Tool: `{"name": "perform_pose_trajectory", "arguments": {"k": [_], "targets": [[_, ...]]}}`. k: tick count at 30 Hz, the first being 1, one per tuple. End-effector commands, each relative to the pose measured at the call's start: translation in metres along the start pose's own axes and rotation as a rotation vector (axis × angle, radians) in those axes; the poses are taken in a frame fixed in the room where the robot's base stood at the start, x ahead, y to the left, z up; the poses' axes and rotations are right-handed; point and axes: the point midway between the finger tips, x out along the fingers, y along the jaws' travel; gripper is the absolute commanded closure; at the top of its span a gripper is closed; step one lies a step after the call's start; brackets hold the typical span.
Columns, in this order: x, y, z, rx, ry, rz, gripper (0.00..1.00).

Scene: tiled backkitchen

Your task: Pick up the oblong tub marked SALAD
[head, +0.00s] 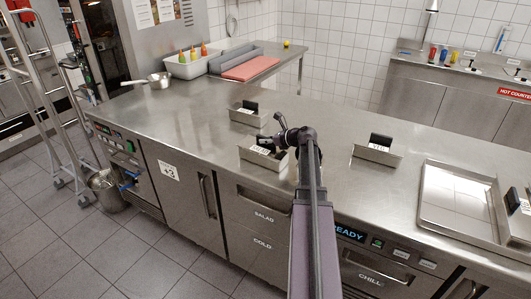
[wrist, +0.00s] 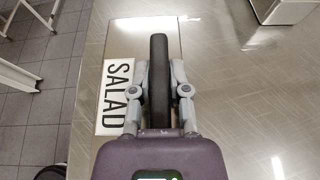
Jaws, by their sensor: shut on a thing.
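The oblong metal tub marked SALAD (wrist: 118,97) lies under my gripper in the wrist view, with its white label along the left side and a black upright grip (wrist: 159,70) along its middle. My gripper (wrist: 160,92) has a finger on each side of this black grip and is shut on it. In the head view the tub (head: 246,156) is at the counter's front edge, with my gripper (head: 283,138) over its right part. My arm hides some of it. I cannot tell whether its base touches the counter.
Similar black-gripped tubs stand behind (head: 241,117) and to the right (head: 372,155). A shallow metal tray (head: 424,190) and another tub (head: 510,225) are farther right. A red board (head: 252,68) and a white bin of bottles (head: 187,70) are at the back.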

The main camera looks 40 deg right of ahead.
Motion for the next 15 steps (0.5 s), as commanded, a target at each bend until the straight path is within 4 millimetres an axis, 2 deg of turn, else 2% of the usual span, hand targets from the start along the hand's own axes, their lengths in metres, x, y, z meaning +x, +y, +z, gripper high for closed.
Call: {"name": "perform_pose_trajectory", "arguments": {"k": [15], "targets": [[-0.0035, -0.0004, 0.0083, 0.001, -0.001, -0.001, 1.00]]}}
